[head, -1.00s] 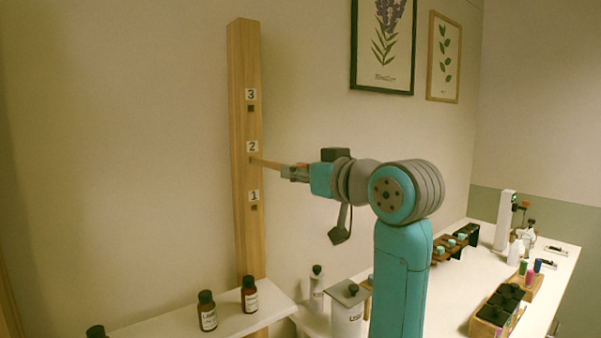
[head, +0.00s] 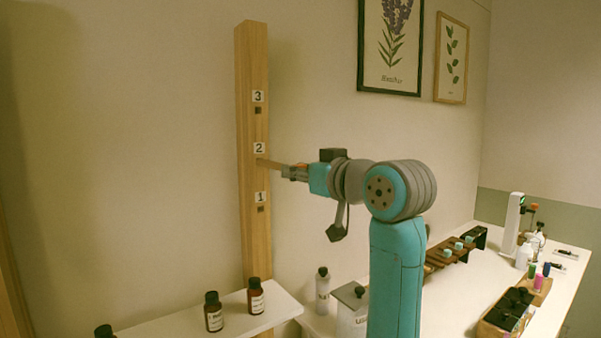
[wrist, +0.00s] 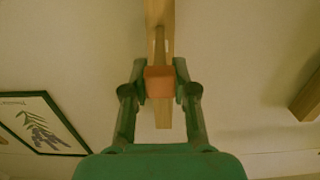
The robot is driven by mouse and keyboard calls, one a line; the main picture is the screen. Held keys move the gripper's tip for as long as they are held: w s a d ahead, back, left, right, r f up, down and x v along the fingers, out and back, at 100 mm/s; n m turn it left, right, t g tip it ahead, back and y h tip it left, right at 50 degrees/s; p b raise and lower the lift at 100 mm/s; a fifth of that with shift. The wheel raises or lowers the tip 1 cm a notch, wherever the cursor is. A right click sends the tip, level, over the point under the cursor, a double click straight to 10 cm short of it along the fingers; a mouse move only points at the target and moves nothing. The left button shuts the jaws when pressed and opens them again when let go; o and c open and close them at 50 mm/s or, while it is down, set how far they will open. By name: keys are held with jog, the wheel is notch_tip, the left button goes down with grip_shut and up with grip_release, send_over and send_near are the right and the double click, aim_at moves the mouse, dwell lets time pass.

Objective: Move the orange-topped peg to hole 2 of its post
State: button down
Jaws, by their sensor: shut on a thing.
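The wooden post (head: 253,215) stands upright against the wall, with number labels 1, 2 and 3 beside its square holes. My gripper (head: 288,171) is to the right of the post, level with just below label 2 (head: 258,148). It is shut on the orange-topped peg (head: 271,163), which points left at the post. The peg's tip meets the post at hole 2 and hides that hole; how deep it sits I cannot tell. In the wrist view the peg's orange top (wrist: 159,82) is between both fingers, and its shaft runs up to the post (wrist: 160,12).
Holes 1 (head: 261,209) and 3 (head: 257,111) look empty. A white shelf (head: 185,325) with dark bottles (head: 213,312) lies below the post. A white table (head: 480,280) with racks and bottles is at the right. Framed pictures (head: 391,45) hang on the wall.

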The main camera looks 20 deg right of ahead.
jog(key=shift+x, duration=1.45)
jog(key=c, duration=0.8)
grip_release()
jog(key=shift+s, duration=0.1)
jog(key=shift+c, duration=0.2)
jog(key=v, duration=1.2)
